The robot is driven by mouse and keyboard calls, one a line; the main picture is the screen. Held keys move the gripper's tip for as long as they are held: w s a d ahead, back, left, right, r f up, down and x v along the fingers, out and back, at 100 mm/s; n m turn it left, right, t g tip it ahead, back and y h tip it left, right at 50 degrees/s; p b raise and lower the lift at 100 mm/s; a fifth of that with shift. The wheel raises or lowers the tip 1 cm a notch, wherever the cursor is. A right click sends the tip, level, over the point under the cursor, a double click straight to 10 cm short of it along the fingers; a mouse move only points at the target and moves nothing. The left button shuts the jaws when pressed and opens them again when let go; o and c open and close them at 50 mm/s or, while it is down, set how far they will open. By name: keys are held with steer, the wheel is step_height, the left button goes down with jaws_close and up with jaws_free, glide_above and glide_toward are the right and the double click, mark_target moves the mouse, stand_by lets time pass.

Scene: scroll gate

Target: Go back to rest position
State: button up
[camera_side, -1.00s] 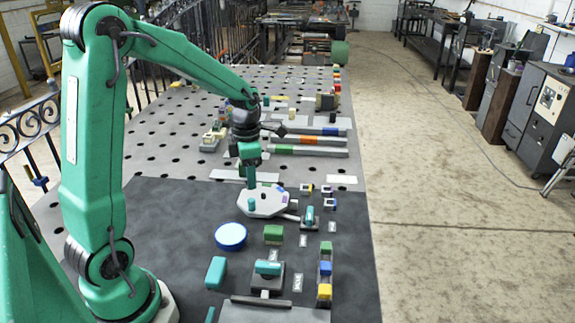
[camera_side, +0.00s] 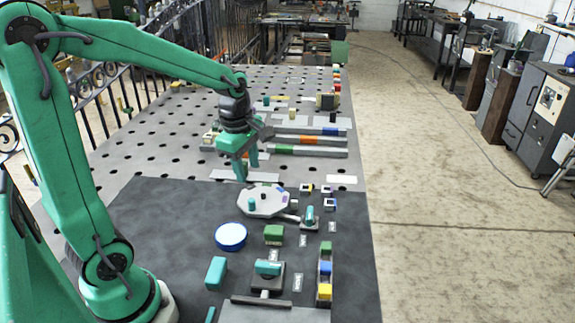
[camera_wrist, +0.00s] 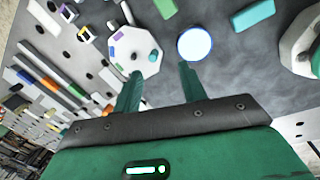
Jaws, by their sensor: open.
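My gripper (camera_side: 248,170) is green with a dark wrist and is raised above the table, near the far edge of the dark mat (camera_side: 165,225). Its two fingers are apart and nothing is between them. In the wrist view the gripper (camera_wrist: 160,85) shows its spread fingers. The grey octagonal plate (camera_side: 272,208) lies on the mat, nearer the side camera than the fingers, with small coloured pieces on it. It also shows in the wrist view (camera_wrist: 148,55), beyond the left finger.
A blue-rimmed white disc (camera_side: 231,236), a green block (camera_side: 273,234) and a teal block (camera_side: 216,272) are on the mat. A teal-handled fixture (camera_side: 268,270) and a rack of coloured blocks (camera_side: 325,270) stand near the front. Long bars (camera_side: 310,140) lie behind.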

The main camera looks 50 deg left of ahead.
steer(key=s+d+r+m+t, duration=0.2)
steer(key=s+d+r+m, duration=0.1)
steer(key=m, duration=0.8)
steer(key=s+d+r+m+t, duration=0.2)
steer(key=s+d+m, duration=0.3)
steer(key=s+m, duration=0.3)
steer(key=r+m, duration=0.1)
steer(key=m, duration=0.2)
steer(key=shift+s+r+m, duration=0.2)
steer(key=shift+s+m, duration=0.05)
steer(key=shift+m, duration=0.05)
